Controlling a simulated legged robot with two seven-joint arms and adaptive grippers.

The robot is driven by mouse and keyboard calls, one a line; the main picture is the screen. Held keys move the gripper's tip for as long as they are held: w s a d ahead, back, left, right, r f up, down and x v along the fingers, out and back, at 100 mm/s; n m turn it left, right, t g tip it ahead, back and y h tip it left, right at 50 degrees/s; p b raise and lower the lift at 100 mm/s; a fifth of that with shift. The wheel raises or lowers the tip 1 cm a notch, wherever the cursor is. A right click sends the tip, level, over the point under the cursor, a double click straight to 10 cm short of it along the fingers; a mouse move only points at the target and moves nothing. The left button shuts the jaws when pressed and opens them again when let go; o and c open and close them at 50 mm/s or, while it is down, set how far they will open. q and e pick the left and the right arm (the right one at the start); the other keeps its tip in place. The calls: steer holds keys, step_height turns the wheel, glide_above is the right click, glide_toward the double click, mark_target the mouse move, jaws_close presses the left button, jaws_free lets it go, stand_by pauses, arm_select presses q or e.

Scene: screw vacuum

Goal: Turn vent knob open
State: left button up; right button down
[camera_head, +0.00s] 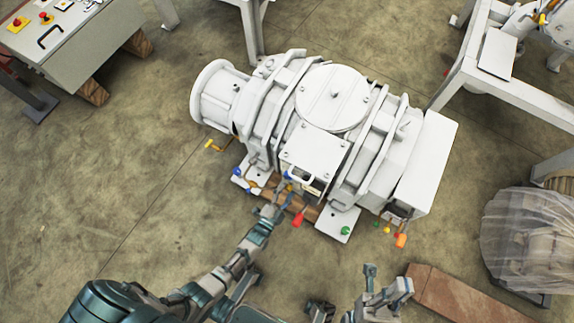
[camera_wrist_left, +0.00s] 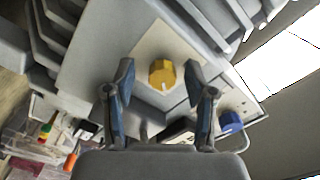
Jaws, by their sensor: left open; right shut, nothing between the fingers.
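A yellow faceted knob (camera_wrist_left: 162,73) with a white pointer mark sits on a pale plate of the white vacuum machine (camera_head: 335,97). In the left wrist view it lies between and just beyond the fingertips of my left gripper (camera_wrist_left: 161,82), which is open, with a gap on both sides. In the head view my left gripper (camera_head: 284,188) reaches the near side of the machine and hides the yellow knob. A blue knob (camera_wrist_left: 231,122) is to the right in the wrist view. My right gripper (camera_head: 386,285) is shut and empty, low and away from the machine.
Red (camera_head: 298,220), green (camera_head: 346,230) and orange (camera_head: 401,240) parts stick out along the machine's near edge. A control panel (camera_head: 60,38) stands top left. A wooden block (camera_head: 455,295) lies lower right beside a plastic-wrapped object (camera_head: 530,235). The floor at left is clear.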

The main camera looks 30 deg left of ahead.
arm_select(q)
steer(key=s, duration=1.1)
steer(key=shift+a, duration=0.2)
steer(key=shift+s+f, duration=0.1)
